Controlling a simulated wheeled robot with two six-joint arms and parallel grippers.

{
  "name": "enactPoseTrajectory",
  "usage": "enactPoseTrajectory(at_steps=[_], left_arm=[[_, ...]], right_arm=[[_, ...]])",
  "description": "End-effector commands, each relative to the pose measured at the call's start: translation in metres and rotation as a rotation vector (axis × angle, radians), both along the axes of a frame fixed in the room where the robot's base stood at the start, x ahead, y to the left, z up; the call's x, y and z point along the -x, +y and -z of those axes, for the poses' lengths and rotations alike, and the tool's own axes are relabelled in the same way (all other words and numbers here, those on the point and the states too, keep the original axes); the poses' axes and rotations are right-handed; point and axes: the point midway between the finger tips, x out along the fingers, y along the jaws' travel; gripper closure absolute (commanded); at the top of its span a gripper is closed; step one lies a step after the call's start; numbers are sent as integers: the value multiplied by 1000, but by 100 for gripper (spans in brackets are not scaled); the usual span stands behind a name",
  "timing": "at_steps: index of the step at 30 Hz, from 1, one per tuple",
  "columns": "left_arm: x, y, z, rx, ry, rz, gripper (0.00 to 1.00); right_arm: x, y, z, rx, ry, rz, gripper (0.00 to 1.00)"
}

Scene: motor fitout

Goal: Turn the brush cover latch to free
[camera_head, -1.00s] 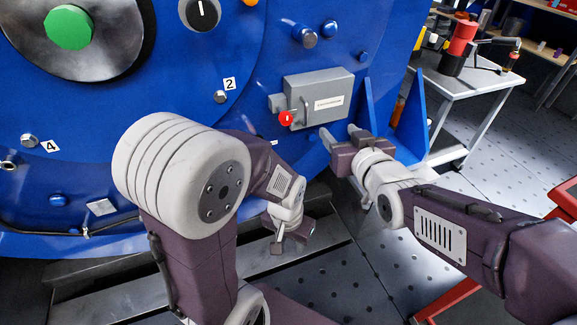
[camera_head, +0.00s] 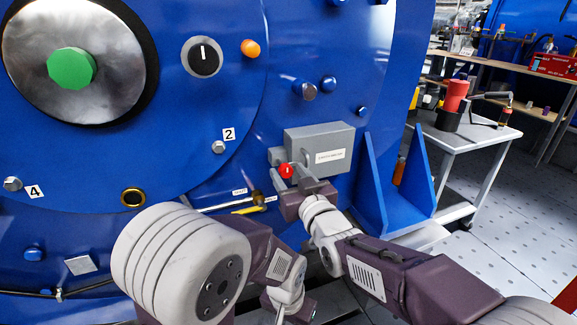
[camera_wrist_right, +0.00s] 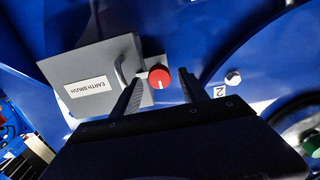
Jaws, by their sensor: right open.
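The brush cover is a grey box (camera_head: 322,146) with a white label on the blue motor housing. In the right wrist view the box (camera_wrist_right: 85,65) is labelled "EARTH BRUSH". Its latch is a red knob (camera_head: 286,171) with a white mark, at the box's lower left; it also shows in the right wrist view (camera_wrist_right: 159,77). A grey handle (camera_wrist_right: 124,74) stands beside it. My right gripper (camera_head: 288,176) is open at the knob, its fingertips (camera_wrist_right: 159,78) on either side of it; contact cannot be told.
A blue bracket (camera_head: 387,185) stands just right of the box. A yellow-handled tool (camera_head: 248,210) is below left of the knob. A grey cart (camera_head: 470,135) with a red cylinder (camera_head: 455,95) stands at the right, with open floor beyond.

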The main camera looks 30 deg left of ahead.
Motion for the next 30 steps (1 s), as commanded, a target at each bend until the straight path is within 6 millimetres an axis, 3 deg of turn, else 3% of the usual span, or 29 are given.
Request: enactPoseTrajectory(at_steps=[10, 15, 16, 30], left_arm=[[0, 0, -3, 0, 0, 0, 64], [0, 0, -3, 0, 0, 0, 64], [0, 0, -3, 0, 0, 0, 64], [0, 0, -7, 0, 0, 0, 64]], right_arm=[[-5, 5, 1, 1, 1, 0, 49], [-5, 5, 1, 1, 1, 0, 96], [-5, 5, 1, 1, 1, 0, 100], [-4, 6, 0, 80, -94, 0, 100]])
